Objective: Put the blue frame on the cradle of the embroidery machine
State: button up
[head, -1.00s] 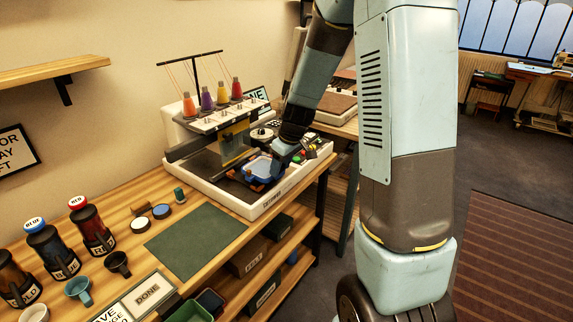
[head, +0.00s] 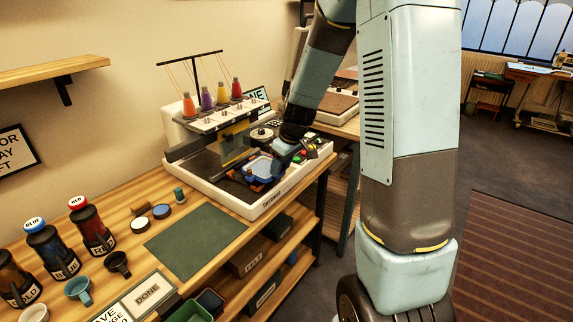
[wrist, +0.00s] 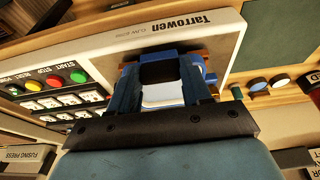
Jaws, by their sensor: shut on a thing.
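The blue frame (head: 259,165), with a pale panel inside, is at the front of the white embroidery machine (head: 262,208), over its dark bed. My gripper (head: 274,172) reaches in from the right and is shut on the frame's near side. In the wrist view, the two dark blue fingers of my gripper (wrist: 166,66) close around a blue part of the frame (wrist: 160,54), and the pale panel (wrist: 163,96) shows between them. The cradle is mostly hidden under the frame and fingers; I cannot tell whether the frame rests on it.
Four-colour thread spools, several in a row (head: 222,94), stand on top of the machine. Coloured buttons (wrist: 56,80) line its control panel beside my gripper. A green mat (head: 196,231) lies clear to the left, with bottles and cups beyond.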

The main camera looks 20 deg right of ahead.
aim_at(269, 171)
jog(key=shift+w+a, duration=0.1)
jog(key=shift+w, duration=0.05)
jog(key=shift+w+a+f, duration=0.3)
jog(key=shift+w+a, duration=0.25)
jog(key=shift+w, duration=0.2)
jog(key=shift+w+a+f, duration=0.25)
jog(key=shift+w+a, duration=0.25)
jog(key=shift+w, duration=0.25)
jog(key=shift+f, duration=0.95)
dwell(1.7)
jog(key=o, duration=1.1)
jog(key=shift+c, duration=0.2)
jog(key=shift+r, duration=2.25)
jog(key=shift+s+d, duration=0.1)
